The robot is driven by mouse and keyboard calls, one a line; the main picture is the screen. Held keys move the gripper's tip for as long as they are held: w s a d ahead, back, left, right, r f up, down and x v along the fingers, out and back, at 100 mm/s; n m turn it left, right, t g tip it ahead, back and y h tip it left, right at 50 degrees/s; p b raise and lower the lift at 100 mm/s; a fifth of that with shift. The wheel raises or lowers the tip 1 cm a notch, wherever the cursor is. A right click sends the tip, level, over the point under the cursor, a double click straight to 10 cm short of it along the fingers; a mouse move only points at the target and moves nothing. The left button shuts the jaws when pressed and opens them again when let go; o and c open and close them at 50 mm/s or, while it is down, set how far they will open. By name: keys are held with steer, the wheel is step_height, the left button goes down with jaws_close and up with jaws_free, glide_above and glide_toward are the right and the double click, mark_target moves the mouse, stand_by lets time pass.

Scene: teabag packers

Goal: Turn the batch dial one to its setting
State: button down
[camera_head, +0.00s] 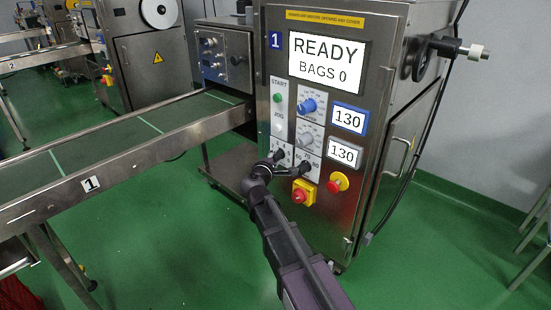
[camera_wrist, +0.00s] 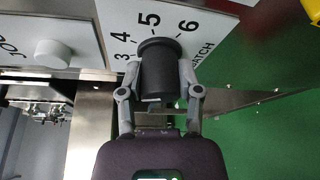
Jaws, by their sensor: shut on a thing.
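The batch dial (camera_wrist: 168,68) is a dark round knob on a white plate marked 3, 4, 5, 6 and BATCH in the wrist view. My gripper (camera_wrist: 160,70) is shut on it, one finger on each side. No pointer mark on the knob can be made out, so its setting cannot be read. In the head view, my gripper (camera_head: 268,165) is at the lower left of the front panel of machine 1 and covers most of the dial.
A white knob (camera_wrist: 52,53) sits beside the batch plate. The conveyor (camera_head: 100,150) runs to the left. The screen (camera_head: 327,61) reads READY, BAGS 0.

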steer(key=shift+d, duration=0.15)
steer(key=shift+c, duration=1.4)
jaws_free()
steer(key=shift+r+n+g+p, duration=0.1)
steer(key=shift+n+g+p, duration=0.2)
steer(key=shift+n+p, duration=0.15)
